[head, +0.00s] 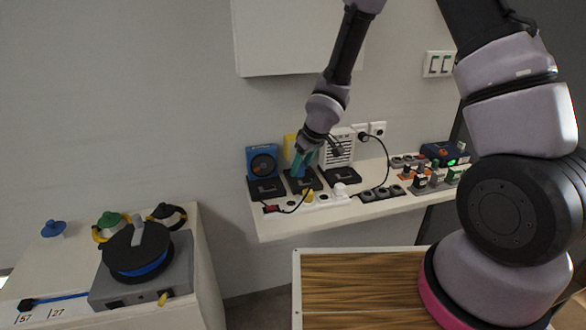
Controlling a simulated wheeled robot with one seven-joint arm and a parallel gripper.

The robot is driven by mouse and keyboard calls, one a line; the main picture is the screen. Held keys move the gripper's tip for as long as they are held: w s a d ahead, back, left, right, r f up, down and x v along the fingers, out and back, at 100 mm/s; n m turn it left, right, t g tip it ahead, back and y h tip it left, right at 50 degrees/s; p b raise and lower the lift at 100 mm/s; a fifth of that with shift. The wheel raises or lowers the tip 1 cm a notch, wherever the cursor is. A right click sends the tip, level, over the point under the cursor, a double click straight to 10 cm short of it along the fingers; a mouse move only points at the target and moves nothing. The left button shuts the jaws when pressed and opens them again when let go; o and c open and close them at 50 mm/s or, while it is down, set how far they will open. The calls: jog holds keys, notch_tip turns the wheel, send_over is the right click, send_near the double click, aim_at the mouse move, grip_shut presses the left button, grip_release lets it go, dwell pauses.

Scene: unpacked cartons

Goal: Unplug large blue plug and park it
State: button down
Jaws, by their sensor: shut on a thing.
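My gripper (301,157) is above the wall shelf, pointing down. It is shut on a small blue-teal thing, which I take to be the large blue plug (298,166); the fingers partly hide it. The plug is over the middle one of the black square holders (303,182) on the shelf. I cannot tell whether it touches that holder. A white power strip (322,201) lies along the shelf's front, with a red plug, a yellow plug and a white plug on it.
A blue fan-like device (262,161) and a white grilled box (338,150) stand behind the holders. Grey and green plugs (437,179) crowd the shelf's right. A cable reel (137,248) and a blue knob-like piece (54,229) are on the left cabinet. A wooden top (360,280) is clear.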

jog(key=w+d+f+m+t+h, duration=0.2)
jog(key=d+m, duration=0.5)
jog(key=d, duration=1.8)
jog(key=f+n, duration=0.1)
jog(key=n, duration=0.1)
jog(key=w+f+n+g+y, duration=0.1)
jog(key=n, duration=0.1)
jog(key=w+a+f+n+g+y, duration=0.1)
jog(key=n, duration=0.1)
jog(key=shift+a+f, duration=0.1)
jog(key=shift+f, duration=0.25)
jog(key=shift+n, duration=0.8)
jog(key=shift+w+f, duration=0.25)
jog(key=shift+f, duration=0.45)
jog(key=shift+w+f, duration=0.3)
jog(key=shift+f, duration=0.45)
jog(key=shift+w+f, duration=0.25)
jog(key=shift+f, duration=0.45)
jog(key=shift+f, duration=0.65)
